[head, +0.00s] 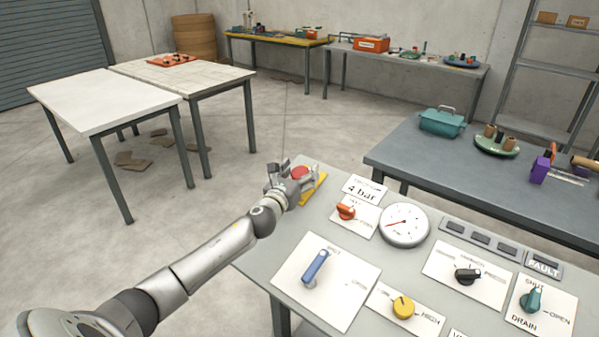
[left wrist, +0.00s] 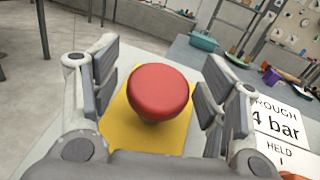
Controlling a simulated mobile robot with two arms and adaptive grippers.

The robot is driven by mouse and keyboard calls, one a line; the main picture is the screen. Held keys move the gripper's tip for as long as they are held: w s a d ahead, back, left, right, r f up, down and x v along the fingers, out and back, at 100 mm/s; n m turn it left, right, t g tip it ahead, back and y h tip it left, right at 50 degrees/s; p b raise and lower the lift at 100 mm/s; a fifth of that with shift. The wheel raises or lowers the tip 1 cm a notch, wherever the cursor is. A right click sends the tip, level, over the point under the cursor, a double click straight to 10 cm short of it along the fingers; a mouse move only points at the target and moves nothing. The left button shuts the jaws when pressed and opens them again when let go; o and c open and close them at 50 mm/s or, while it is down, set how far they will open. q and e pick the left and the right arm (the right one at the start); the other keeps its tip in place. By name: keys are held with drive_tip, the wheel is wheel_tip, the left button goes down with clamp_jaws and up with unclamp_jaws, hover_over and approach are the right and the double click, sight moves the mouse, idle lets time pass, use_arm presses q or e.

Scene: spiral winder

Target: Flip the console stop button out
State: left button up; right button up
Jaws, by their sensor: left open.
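The stop button is a red mushroom head (left wrist: 160,92) on a yellow plate (left wrist: 118,125), at the far left corner of the grey console (head: 262,258). In the head view the red button (head: 300,172) shows partly behind my gripper, with a strip of the yellow plate (head: 318,187) beside it. My left gripper (head: 291,174) is open, with one finger on each side of the red head. In the left wrist view gaps show between the head and both finger pads. My right gripper is not in view.
Right of the button are a "4 bar" label, an orange knob (head: 346,211) and a round gauge (head: 404,225). A blue lever (head: 316,268) and a yellow knob (head: 403,306) sit nearer. A grey bench (head: 405,158) stands behind the console. Floor left of the console is open.

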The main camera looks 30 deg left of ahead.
use_arm(q)
drive_tip(key=s, duration=0.4)
drive_tip(key=s+d, duration=0.1)
drive_tip(key=s, duration=0.3)
drive_tip(key=s+d, duration=0.1)
drive_tip(key=s, duration=0.3)
idle(0.6)
